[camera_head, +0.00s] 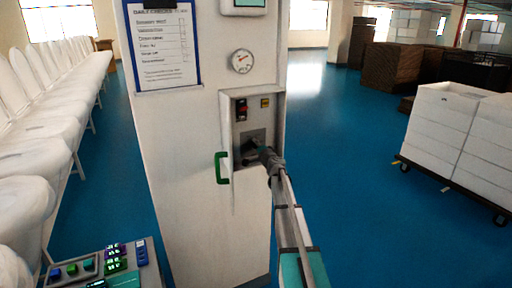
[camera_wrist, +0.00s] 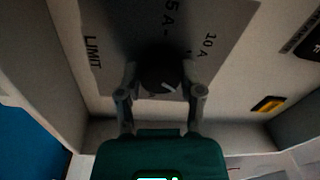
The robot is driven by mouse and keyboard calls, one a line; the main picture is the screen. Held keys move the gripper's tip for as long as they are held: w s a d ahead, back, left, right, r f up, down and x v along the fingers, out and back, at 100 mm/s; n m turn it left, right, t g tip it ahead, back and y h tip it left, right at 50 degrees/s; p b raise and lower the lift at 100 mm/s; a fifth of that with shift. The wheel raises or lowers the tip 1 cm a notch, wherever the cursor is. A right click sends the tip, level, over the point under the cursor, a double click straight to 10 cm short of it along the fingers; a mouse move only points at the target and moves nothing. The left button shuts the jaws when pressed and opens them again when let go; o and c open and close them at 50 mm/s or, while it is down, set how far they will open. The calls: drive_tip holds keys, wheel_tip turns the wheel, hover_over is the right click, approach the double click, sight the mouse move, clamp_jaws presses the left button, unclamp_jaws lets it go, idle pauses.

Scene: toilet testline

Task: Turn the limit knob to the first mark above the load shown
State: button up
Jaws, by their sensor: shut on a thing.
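The dark round limit knob (camera_wrist: 160,72) sits on a grey plate (camera_wrist: 220,22) marked "LIMIT", "5 A" and "10 A" in the wrist view. A short white line on the knob's near face points obliquely; its exact setting is unclear. My gripper (camera_wrist: 160,80) is shut on the knob, one finger on each side. In the head view my gripper (camera_head: 266,157) reaches the recessed control box (camera_head: 279,120) and hides much of the knob. A round gauge (camera_head: 242,61) with a red needle is above the box; its numbers are too small to read. A display (camera_head: 243,4) is cut off at the top.
A green handle (camera_head: 221,168) sticks out left of the box. A clipboard (camera_head: 165,45) hangs on the column. White toilets (camera_head: 40,145) line the left; a loaded cart (camera_head: 455,135) stands right.

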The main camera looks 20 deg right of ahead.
drive_tip(key=shift+n, duration=0.3)
drive_tip(key=o, duration=1.2)
drive_tip(key=shift+c, duration=0.2)
drive_tip(key=shift+m, duration=0.4)
